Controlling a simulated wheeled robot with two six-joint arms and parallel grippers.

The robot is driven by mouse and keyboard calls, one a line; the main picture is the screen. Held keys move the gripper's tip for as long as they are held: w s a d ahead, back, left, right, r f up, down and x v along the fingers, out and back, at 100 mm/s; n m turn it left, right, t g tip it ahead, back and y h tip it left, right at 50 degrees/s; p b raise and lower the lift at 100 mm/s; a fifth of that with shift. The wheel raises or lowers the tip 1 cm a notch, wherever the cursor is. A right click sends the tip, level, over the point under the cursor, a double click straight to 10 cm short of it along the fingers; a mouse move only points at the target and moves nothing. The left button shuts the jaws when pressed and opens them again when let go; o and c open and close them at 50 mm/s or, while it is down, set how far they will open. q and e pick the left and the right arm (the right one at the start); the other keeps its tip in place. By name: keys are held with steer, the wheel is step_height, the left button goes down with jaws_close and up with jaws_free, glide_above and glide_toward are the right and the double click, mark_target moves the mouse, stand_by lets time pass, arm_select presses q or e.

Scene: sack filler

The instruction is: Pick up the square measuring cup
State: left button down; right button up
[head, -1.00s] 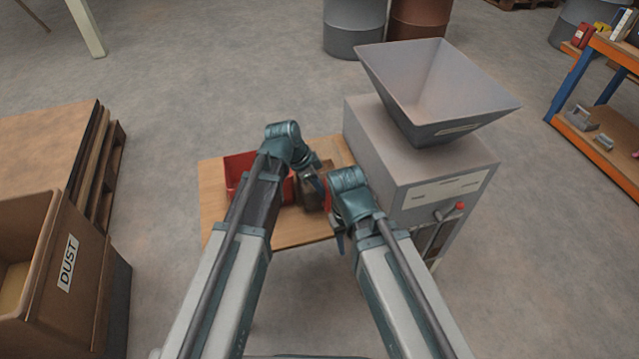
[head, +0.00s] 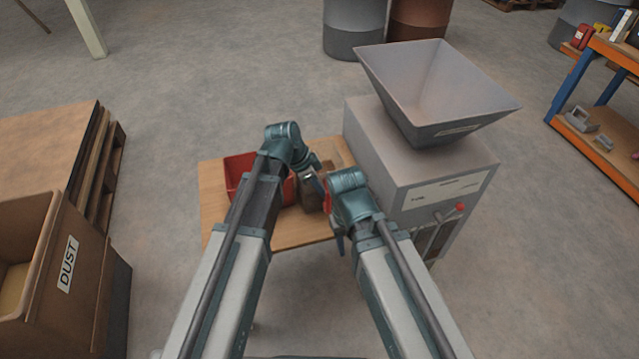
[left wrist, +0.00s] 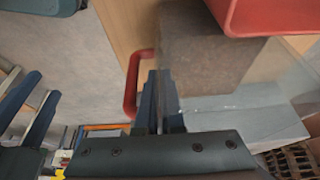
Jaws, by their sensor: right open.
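A red bin (head: 243,170) stands left of the cup on the wooden table (head: 212,200). The grey machine with its hopper (head: 415,170) stands close on the right. A box marked DUST (head: 60,285) is at the left. The floor in front of the table is clear.

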steer(key=shift+r, duration=0.2)
stand_by(0.7)
step_height(320, 180, up, 18)
steer(key=p, duration=1.8)
steer(key=shift+f, duration=0.15)
